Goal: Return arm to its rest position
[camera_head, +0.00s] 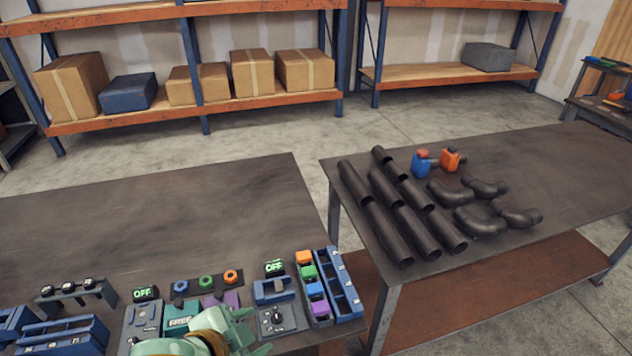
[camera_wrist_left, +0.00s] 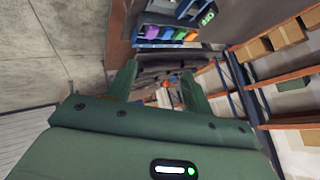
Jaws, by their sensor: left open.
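My left gripper (camera_head: 254,331) is at the bottom of the head view, above the front edge of the left workbench. It is pale green, and its fingers point right. In the left wrist view its two dark green fingers (camera_wrist_left: 157,88) stand apart with nothing held between them. Below it in the head view are the bench fixtures, partly hidden by the gripper and wrist. My right gripper shows in neither view.
The left workbench (camera_head: 150,220) holds a control box with an OFF display (camera_head: 275,267), a blue rack (camera_head: 338,283) and colored blocks (camera_head: 308,271). The right table (camera_head: 560,180) holds several dark pipes (camera_head: 388,232) and elbows (camera_head: 478,221). Shelves (camera_head: 180,112) with boxes stand behind. The left bench's rear is clear.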

